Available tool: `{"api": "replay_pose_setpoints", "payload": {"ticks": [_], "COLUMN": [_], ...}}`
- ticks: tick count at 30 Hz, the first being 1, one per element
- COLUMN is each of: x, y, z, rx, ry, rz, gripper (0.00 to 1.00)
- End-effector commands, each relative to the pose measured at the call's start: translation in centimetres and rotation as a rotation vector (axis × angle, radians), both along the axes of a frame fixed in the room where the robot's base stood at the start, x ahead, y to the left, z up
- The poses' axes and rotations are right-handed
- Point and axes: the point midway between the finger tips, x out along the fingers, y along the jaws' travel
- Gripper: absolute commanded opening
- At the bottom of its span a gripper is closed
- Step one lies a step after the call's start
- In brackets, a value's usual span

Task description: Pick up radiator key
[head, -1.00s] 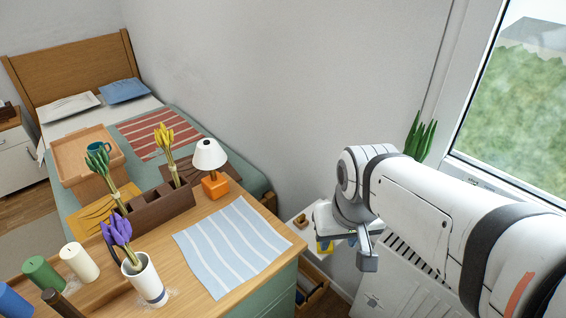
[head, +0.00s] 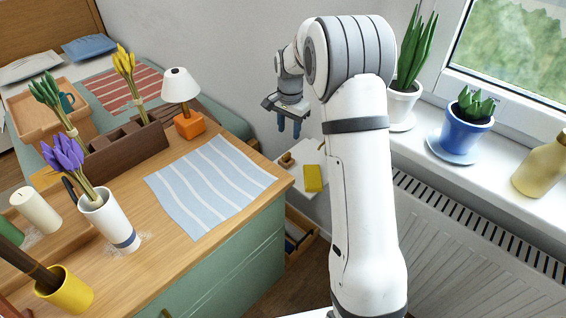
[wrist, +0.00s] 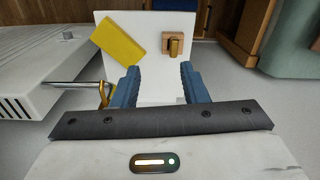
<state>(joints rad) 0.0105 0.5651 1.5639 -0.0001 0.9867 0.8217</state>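A small brass-coloured piece on a wooden block (wrist: 173,42) lies on a white top (wrist: 150,85); it looks like the radiator key, but is too small to be sure. The block also shows in the head view (head: 287,160), on the white top beside the dresser. My gripper (wrist: 160,80) has its two blue fingers spread apart with nothing between them. It points down above the white top, with the block beyond the fingertips in the wrist view. In the head view my gripper (head: 288,128) hangs near the wall, above and apart from the block.
A brass loop (wrist: 104,94) sits by a metal pipe, near the radiator (wrist: 38,90). The dresser (head: 235,250) stands close on the left. Plants (head: 467,125) line the sill.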

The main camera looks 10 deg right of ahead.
Motion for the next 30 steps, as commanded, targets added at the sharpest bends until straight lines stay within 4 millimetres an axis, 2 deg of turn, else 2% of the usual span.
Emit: {"api": "replay_pose_setpoints", "payload": {"ticks": [1, 3, 6, 19, 27, 30], "x": [1.1, 2.2, 3.1, 3.5, 3.5, 3.6], "y": [0.0, 0.1, 0.1, 0.2, 0.3, 0.3], "z": [-2.4, -4.1, -5.6, -9.8, -13.6, -13.9], "rx": [0.000, 0.001, 0.001, 0.001, 0.001, 0.002], "ry": [0.009, 0.017, 0.023, 0.027, 0.028, 0.026], "rz": [-0.028, -0.065, -0.099, -0.113, -0.112, -0.112], "gripper": [0.40, 0.40, 0.40, 0.40, 0.40, 0.40]}}
